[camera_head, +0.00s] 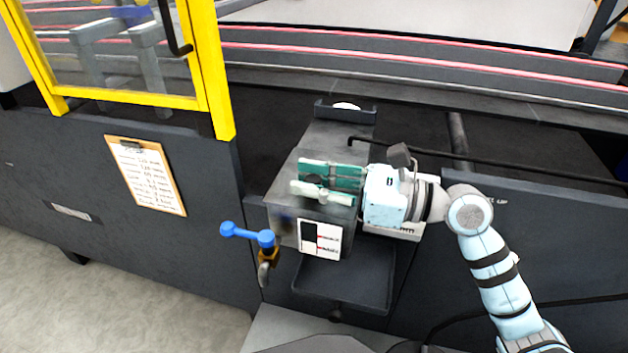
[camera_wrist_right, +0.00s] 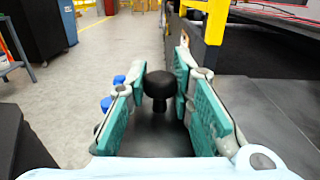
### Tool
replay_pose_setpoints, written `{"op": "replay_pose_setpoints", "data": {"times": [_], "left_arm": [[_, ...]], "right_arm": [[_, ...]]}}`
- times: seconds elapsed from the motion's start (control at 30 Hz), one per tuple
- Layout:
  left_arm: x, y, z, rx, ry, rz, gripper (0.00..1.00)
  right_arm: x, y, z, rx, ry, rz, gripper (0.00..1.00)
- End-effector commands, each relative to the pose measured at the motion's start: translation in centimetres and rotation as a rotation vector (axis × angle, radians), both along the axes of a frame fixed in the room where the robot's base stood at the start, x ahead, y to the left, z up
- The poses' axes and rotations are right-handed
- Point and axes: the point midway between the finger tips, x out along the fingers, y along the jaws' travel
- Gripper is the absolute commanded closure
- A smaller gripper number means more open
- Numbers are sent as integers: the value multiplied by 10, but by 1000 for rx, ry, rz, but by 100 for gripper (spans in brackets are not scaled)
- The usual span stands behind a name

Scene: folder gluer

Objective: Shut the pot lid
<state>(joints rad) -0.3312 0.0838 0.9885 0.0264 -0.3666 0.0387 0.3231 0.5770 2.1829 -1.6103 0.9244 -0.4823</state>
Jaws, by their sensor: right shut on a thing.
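The grey metal pot (camera_head: 285,228) is a boxy vessel on the front of the machine, with a black and white label on its front. Its grey lid (camera_head: 333,140) is on top, partly hidden by my right gripper; I cannot tell whether any gap is left under it. My right gripper (camera_head: 327,183) reaches in from the right, its green-padded fingers over the lid. My left gripper is not in view.
A blue-handled tap (camera_head: 248,236) sticks out at the pot's lower left. A dark drip tray (camera_head: 345,278) is below the pot. A yellow-framed guard (camera_head: 217,70) stands at the left, with a clipboard (camera_head: 145,175) below. A black rod (camera_head: 480,165) runs right behind my wrist.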

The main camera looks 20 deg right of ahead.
Motion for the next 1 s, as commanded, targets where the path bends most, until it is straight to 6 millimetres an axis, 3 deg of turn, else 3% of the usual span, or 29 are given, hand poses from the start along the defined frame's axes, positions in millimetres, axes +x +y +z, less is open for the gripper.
{"op": "replay_pose_setpoints", "data": {"times": [0.13,0.17,0.27,0.63,1.0], "left_arm": [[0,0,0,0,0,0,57],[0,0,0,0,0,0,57],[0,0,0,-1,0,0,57],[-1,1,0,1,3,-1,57],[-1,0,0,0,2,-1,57]], "right_arm": [[-1,0,-3,-6,10,4,100],[-1,0,-3,-5,9,4,74],[-1,0,-3,-4,9,3,58],[0,0,6,-3,3,2,58],[-1,0,89,-3,2,2,58]]}}
